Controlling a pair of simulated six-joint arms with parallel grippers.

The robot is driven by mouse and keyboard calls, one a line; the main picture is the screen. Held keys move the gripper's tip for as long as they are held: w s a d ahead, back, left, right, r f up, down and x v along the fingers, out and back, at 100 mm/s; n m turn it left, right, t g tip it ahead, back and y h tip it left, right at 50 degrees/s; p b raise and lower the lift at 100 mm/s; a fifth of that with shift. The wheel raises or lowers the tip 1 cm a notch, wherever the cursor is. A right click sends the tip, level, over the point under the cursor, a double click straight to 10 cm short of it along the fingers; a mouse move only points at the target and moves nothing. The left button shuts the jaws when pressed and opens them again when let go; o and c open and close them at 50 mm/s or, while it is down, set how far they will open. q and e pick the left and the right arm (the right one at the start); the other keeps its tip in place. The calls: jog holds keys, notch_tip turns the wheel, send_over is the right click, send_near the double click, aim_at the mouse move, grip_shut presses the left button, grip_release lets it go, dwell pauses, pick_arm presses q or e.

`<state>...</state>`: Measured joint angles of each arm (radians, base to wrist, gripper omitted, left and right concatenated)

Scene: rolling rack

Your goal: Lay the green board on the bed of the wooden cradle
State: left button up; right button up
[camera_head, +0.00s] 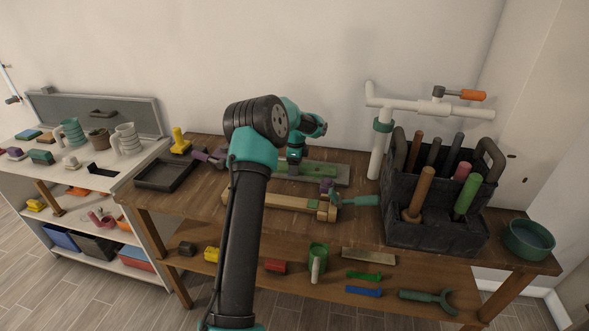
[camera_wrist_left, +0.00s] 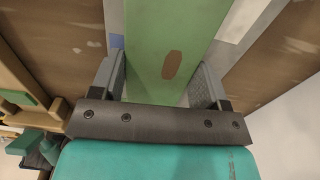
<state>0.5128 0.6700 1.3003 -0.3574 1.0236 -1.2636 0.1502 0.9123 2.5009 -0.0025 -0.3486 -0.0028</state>
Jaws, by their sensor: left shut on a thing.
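The green board (camera_head: 320,169) lies lengthwise over a grey plate (camera_head: 343,179) at the back of the wooden bench. My left gripper (camera_head: 296,162) is over the board and shut on it. In the left wrist view the board (camera_wrist_left: 165,35), with a brown oval mark, runs between the two fingers (camera_wrist_left: 160,88). The wooden cradle (camera_head: 280,202) sits in front of the board, nearer the bench's front edge. My left arm covers its left part. Part of the cradle shows at the left of the left wrist view (camera_wrist_left: 22,80). My right gripper is not in view.
A dark tray (camera_head: 164,176) is left of my arm. A teal-handled tool (camera_head: 355,200) lies against the cradle's right end. A white pipe stand (camera_head: 378,150), a black tool caddy (camera_head: 440,225) and a green bowl (camera_head: 528,240) fill the right. A yellow clamp-like object (camera_head: 180,142) is at back left.

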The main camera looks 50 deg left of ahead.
pick_arm(q)
jog(key=shift+r, duration=0.2)
jog(key=shift+r, duration=2.85)
